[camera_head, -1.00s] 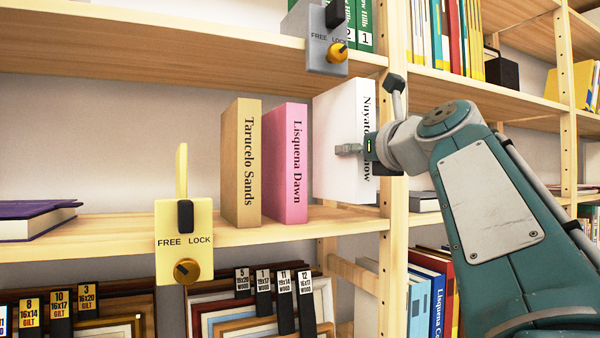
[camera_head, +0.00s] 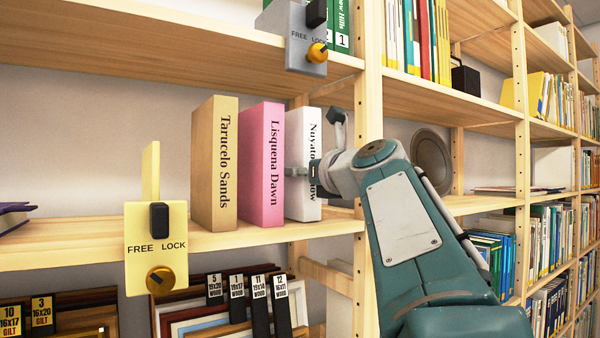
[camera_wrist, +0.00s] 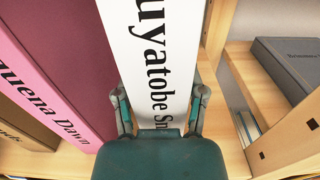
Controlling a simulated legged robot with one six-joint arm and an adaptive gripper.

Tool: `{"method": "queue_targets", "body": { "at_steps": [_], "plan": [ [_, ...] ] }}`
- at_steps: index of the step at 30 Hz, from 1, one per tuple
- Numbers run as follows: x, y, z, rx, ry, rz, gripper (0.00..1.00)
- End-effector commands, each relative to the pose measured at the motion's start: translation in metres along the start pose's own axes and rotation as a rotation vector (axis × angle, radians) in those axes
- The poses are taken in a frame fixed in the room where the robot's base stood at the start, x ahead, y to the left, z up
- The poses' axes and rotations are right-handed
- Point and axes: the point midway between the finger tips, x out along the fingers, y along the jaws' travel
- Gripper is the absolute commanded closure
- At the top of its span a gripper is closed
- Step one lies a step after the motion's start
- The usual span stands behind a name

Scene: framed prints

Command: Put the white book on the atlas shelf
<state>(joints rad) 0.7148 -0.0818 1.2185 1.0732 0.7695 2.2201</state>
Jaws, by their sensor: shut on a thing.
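The white book (camera_head: 303,206) stands upright on the middle shelf (camera_head: 270,237), its spine facing me. My gripper (camera_head: 306,172) is shut on it around the spine. In the wrist view the white book (camera_wrist: 150,50) sits between the two fingers of my gripper (camera_wrist: 160,112). The pink book Lisquena Dawn (camera_head: 262,165) stands directly to its left, close beside it; I cannot tell if they touch. The tan book Tarucelo Sands (camera_head: 215,165) stands left of the pink one. Part of the white spine's lettering is hidden by my gripper.
A wooden upright (camera_head: 368,140) stands just right of the white book. A yellow FREE/LOCK block (camera_head: 155,240) is on the shelf edge at left, a grey one (camera_head: 305,45) above. A grey book (camera_wrist: 290,62) lies beyond the upright. Framed prints (camera_head: 210,318) fill the space below.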

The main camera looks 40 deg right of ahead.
Motion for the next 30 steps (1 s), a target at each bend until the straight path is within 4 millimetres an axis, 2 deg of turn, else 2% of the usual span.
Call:
{"method": "queue_targets", "body": {
  "at_steps": [2, 3, 5, 13, 19, 23, 30],
  "plan": [
    [0.000, -0.004, 0.000, 0.002, -0.003, -0.004, 1.00],
    [0.000, -0.004, -0.002, 0.004, 0.001, -0.003, 0.37],
    [0.000, -0.004, -0.002, 0.003, 0.001, -0.003, 0.12],
    [0.000, 0.004, -0.001, -0.002, 0.001, -0.002, 0.12],
    [-0.003, 0.001, 0.000, -0.001, 0.001, -0.003, 0.12],
    [-0.021, 0.000, 0.001, 0.000, 0.000, -0.006, 0.12],
    [-0.072, 0.000, 0.000, -0.001, 0.000, -0.008, 0.12]
  ]
}}
